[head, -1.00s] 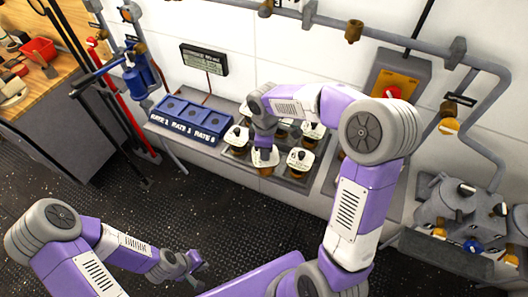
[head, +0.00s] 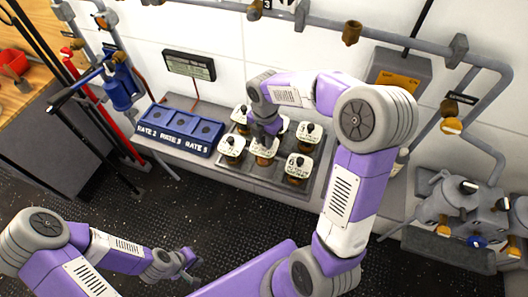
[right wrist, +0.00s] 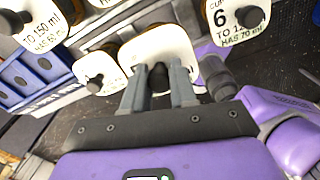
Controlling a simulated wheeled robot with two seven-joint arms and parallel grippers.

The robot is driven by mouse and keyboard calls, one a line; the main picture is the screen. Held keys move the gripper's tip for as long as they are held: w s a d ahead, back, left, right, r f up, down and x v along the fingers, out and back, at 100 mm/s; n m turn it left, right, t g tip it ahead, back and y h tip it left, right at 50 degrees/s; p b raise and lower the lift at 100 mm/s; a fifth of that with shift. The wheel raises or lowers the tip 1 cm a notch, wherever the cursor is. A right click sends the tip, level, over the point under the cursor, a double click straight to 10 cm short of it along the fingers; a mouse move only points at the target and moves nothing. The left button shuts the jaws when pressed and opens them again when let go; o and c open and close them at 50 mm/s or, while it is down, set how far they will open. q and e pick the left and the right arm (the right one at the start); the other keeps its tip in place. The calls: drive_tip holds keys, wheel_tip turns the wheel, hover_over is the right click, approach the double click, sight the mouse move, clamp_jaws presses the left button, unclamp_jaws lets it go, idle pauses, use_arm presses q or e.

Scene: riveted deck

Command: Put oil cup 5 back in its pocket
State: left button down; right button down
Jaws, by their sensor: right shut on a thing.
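My right gripper (head: 266,134) is shut on the dark knob of a white-topped oil cup (head: 265,149), at the front middle of the cup group. In the right wrist view, the fingers (right wrist: 158,82) pinch the knob of this cup (right wrist: 160,48); no number is readable on its lid. A cup marked 6 (right wrist: 238,18) is to its right. The grey cup tray (head: 262,180) lies beneath; I cannot tell whether the held cup sits in a pocket or just above it. My left gripper (head: 188,262) is low over the floor, away from the cups; its jaws are unclear.
Other white-topped cups stand close around, including one at left (head: 232,147) and one at right (head: 299,167). A blue rate block (head: 180,130) is left of the tray. A display (head: 189,65) and pipes (head: 400,58) are on the wall behind. Valve machinery (head: 465,205) is at right.

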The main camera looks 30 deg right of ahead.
sight(264, 149)
drive_tip(key=shift+f+b, duration=0.45)
drive_tip(key=shift+f, duration=2.25)
drive_tip(key=shift+f, duration=0.2)
drive_tip(key=c, duration=0.9)
unclamp_jaws()
wheel_tip(264, 149, up, 12)
drive_tip(key=shift+r+p, duration=0.2)
drive_tip(key=shift+p, duration=0.9)
